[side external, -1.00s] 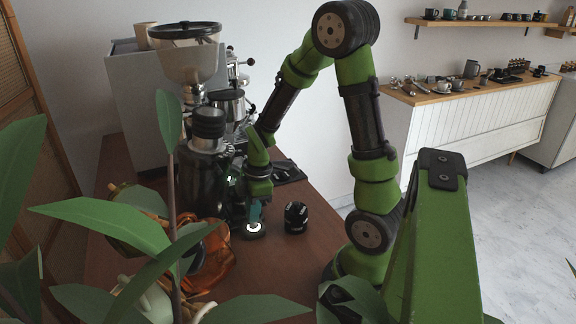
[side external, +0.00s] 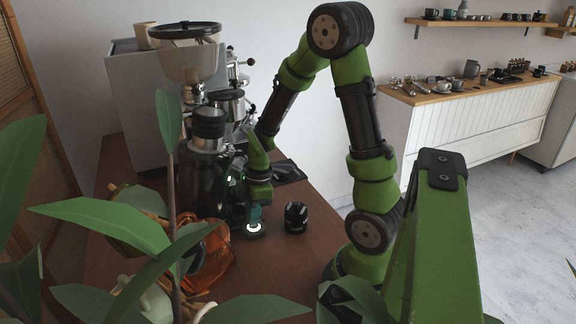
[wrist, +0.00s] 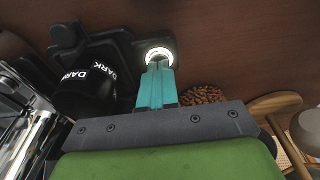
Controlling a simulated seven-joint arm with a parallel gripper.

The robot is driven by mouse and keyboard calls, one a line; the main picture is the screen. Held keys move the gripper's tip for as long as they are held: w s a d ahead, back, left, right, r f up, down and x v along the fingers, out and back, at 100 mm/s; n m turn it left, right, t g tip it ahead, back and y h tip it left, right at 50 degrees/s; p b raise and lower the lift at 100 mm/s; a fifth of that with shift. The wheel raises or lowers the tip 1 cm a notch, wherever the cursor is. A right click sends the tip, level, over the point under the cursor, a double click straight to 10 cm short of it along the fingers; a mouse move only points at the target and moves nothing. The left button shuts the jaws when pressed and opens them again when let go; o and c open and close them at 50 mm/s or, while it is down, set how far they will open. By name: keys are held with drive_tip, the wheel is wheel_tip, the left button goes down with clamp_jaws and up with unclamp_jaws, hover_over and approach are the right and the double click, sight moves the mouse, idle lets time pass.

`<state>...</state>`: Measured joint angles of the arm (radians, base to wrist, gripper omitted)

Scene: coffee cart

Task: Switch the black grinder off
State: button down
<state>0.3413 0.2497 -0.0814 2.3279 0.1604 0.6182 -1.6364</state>
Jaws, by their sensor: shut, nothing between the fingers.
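The black grinder (side external: 203,182) stands on the brown counter, partly behind plant leaves in the side view. At its foot is a round button with a lit white ring (side external: 254,228). The ring also shows in the wrist view (wrist: 167,50), next to a black part lettered DARK (wrist: 85,88). My gripper (side external: 255,215) points down at the ring, its teal fingers shut and empty. In the wrist view the fingertips (wrist: 159,66) overlap the near part of the ring. I cannot tell whether they touch the button. The ring is glowing white.
A small black round object (side external: 296,217) stands to the right of the button. Orange-brown items (side external: 213,262) lie to the left, behind the leaves. Bare counter (side external: 290,262) lies in front.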

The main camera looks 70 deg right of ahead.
drive_tip(key=shift+f, duration=0.3)
drive_tip(key=shift+r, duration=1.3)
drive_tip(key=shift+r, duration=0.1)
drive_tip(key=shift+r, duration=1.4)
